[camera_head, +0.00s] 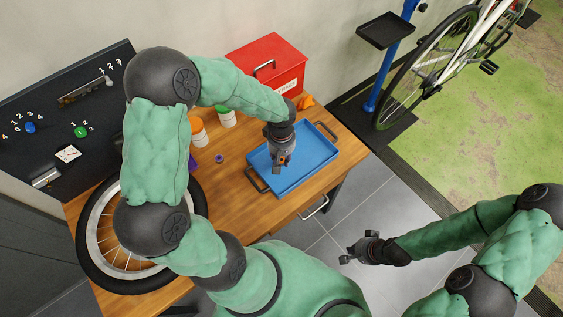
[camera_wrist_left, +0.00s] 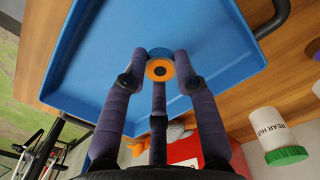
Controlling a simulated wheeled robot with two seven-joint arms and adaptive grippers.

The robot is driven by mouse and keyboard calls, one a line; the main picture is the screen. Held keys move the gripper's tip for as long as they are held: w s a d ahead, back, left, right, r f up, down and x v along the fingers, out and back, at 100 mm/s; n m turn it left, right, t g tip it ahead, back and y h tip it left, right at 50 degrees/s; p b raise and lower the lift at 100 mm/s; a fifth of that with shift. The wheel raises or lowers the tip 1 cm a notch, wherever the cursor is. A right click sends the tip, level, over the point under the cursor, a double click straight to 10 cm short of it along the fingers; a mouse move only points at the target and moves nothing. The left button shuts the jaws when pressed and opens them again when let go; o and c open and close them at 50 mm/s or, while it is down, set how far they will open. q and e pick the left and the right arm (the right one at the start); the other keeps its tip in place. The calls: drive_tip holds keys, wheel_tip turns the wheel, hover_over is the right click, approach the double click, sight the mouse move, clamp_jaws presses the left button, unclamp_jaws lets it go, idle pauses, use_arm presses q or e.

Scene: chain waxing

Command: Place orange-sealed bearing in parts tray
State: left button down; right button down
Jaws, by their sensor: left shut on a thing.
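The orange-sealed bearing (camera_wrist_left: 159,70) shows in the left wrist view as a small ring with an orange face and dark centre. My left gripper (camera_head: 282,163) is shut on it, with the fingertips around its rim; the gripper also shows in the wrist view (camera_wrist_left: 160,66). The blue parts tray (camera_head: 311,159) lies on the wooden bench, and its floor (camera_wrist_left: 110,40) is behind the bearing. The bearing is over the tray; I cannot tell whether it touches the floor. My right gripper (camera_head: 354,248) is off the bench's front side, with its fingers apart and empty.
A red toolbox (camera_head: 280,65) stands behind the tray. A white tub with a green lid (camera_head: 226,117) and one with an orange lid (camera_head: 198,132) stand left of it. A small purple ring (camera_head: 220,158) lies on the bench. A wheel (camera_head: 92,235) is at the left.

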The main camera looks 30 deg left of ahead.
sight(282, 158)
use_arm(q)
drive_tip(key=shift+w+a+f+b, duration=0.15)
drive_tip(key=shift+f+b, duration=0.35)
drive_tip(key=shift+f, duration=0.45)
drive_tip(key=shift+w+f+b, duration=0.1)
drive_tip(key=shift+f+b, duration=0.35)
drive_tip(key=shift+f, duration=0.5)
drive_tip(key=shift+f, duration=0.15)
drive_tip(key=c, duration=1)
unclamp_jaws()
drive_tip(key=shift+o, duration=0.2)
wheel_tip(282, 158, up, 12)
drive_tip(key=p, duration=0.5)
